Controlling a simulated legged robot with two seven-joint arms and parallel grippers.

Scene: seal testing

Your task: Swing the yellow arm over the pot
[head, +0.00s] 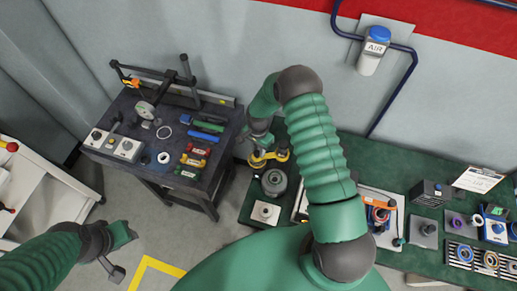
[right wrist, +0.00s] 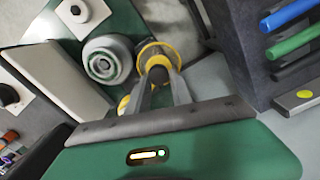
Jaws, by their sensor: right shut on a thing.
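The yellow arm (head: 267,157) is at the left end of the green bench, beside and behind the pot (head: 274,181), not over its middle. In the right wrist view the yellow arm's round end (right wrist: 158,50) is to the right of the grey pot (right wrist: 106,60). My right gripper (right wrist: 160,76) is shut on a dark knob at that end, with a finger on each side. It also shows in the head view (head: 257,143); part of the yellow arm is hidden behind the fingers. My left gripper (head: 123,252) is open and empty above the floor at lower left.
A dark table (head: 150,168) with tools and valves stands left of the bench, across a gap. A white block with a black knob (head: 265,212) is in front of the pot. Seals and boxes crowd the bench's right side (head: 430,170). An air unit (head: 373,50) hangs on the wall.

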